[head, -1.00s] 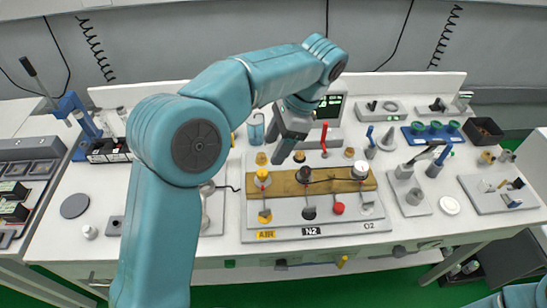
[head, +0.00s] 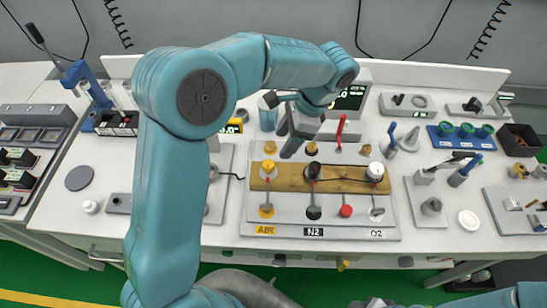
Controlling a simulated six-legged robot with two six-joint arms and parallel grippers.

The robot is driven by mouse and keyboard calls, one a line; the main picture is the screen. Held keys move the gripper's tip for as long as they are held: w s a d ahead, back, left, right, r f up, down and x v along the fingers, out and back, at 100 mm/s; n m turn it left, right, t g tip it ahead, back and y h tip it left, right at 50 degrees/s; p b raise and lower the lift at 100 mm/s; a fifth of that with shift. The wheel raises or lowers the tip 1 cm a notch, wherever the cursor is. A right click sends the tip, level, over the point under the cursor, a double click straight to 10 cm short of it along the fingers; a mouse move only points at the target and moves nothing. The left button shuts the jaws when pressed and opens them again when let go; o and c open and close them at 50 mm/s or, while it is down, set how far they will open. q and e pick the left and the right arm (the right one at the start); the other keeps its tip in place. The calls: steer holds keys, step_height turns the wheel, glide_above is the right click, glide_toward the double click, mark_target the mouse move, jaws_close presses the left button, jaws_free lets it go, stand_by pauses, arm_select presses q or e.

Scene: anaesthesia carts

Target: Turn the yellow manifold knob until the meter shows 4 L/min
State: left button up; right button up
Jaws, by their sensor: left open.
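The yellow knob (head: 268,168) stands at the left end of a wooden bar on the manifold panel (head: 249,212), above the AIR label (head: 265,230). A black knob (head: 313,170) and a white knob (head: 375,171) stand on the same bar. My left gripper (head: 290,146) is open and points down, above and slightly right of the yellow knob, apart from it. A meter with a lit display (head: 352,97) stands behind the panel, partly covered by my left arm; its full reading is hidden. Part of my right gripper (head: 375,303) seems to show at the bottom edge.
A red lever (head: 340,130) rises behind the panel. Blue-handled tools, trays and a black box (head: 519,139) fill the right side. The bench front has small free patches.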

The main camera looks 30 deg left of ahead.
mark_target(269, 163)
arm_select(q)
steer(key=x, duration=0.8)
steer(key=shift+f, duration=0.1)
steer(key=shift+s+a+f, duration=0.25)
steer(key=shift+s+a, duration=0.05)
steer(key=shift+s, duration=0.1)
steer(key=shift+w+d, duration=0.15)
steer(key=shift+d, duration=0.05)
steer(key=shift+w+f, duration=0.1)
steer(key=shift+f, duration=0.05)
steer(key=shift+c, duration=0.6)
steer(key=shift+a, duration=0.1)
steer(key=c, duration=0.9)
